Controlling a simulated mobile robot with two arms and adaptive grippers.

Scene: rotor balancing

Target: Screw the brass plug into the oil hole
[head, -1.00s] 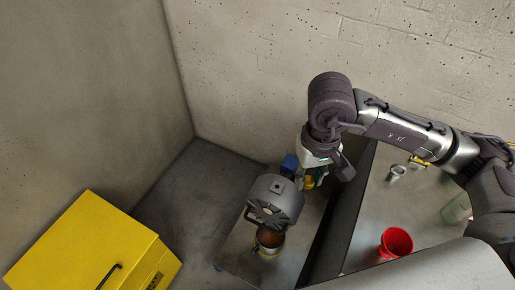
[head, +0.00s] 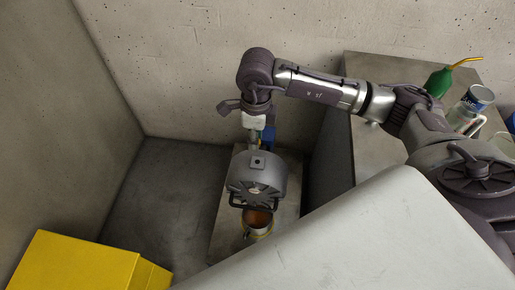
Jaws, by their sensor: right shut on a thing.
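My right gripper (head: 254,139) hangs from its wrist just behind the top of a grey rounded machine housing (head: 262,180). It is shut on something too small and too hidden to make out. I cannot make out the brass plug for sure. A small dark spot (head: 258,163) on a raised square on the housing's upper side may be the oil hole. I cannot tell whether the gripper touches the housing. My left gripper is not in view.
A cup of brown liquid (head: 257,222) stands below the housing's front. A blue part (head: 268,139) shows behind it. A yellow box (head: 75,265) is at lower left. On the table at right are a green oil can (head: 438,82) and a labelled container (head: 475,100).

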